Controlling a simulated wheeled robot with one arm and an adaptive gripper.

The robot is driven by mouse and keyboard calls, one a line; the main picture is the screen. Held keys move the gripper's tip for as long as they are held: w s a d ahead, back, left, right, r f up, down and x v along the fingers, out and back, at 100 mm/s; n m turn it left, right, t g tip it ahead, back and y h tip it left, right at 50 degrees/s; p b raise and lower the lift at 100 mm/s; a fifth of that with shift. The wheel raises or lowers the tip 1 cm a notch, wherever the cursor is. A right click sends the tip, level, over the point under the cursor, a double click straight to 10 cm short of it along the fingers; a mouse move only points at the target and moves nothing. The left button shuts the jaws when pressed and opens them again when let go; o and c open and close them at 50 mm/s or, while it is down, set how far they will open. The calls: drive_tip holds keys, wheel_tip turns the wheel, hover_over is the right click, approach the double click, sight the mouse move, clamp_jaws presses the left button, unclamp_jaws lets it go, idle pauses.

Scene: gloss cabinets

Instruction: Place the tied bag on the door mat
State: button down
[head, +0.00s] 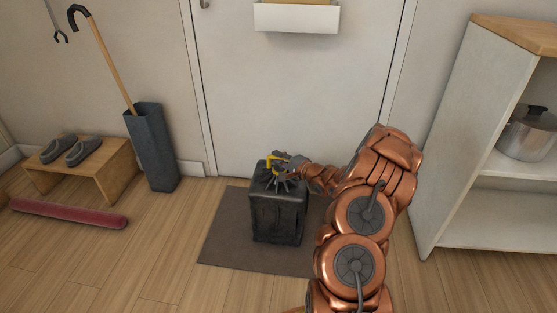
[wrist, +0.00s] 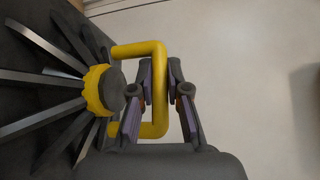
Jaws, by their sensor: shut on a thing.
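The tied bag (head: 278,214) is a dark, boxy bag with a gathered top and a yellow handle loop (head: 272,164). It is upright over the brown-grey door mat (head: 226,232) in front of the door. I cannot tell for sure whether its base touches the mat. My gripper (head: 284,163) is at the top of the bag. In the wrist view my gripper (wrist: 160,105) is shut on the yellow handle (wrist: 138,50), with one finger on each side of its bar. The dark pleats of the bag's top (wrist: 55,75) fan out at left.
A white door (head: 295,95) with a letter box (head: 296,18) is behind the mat. At left are an umbrella stand (head: 152,148), a small wooden bench (head: 84,168) with slippers, and a red roll (head: 68,213). A shelf unit (head: 462,130) with a pot (head: 528,133) is at right.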

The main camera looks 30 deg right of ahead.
drive_tip(key=c, duration=1.2)
unclamp_jaws()
drive_tip(key=shift+o, duration=0.2)
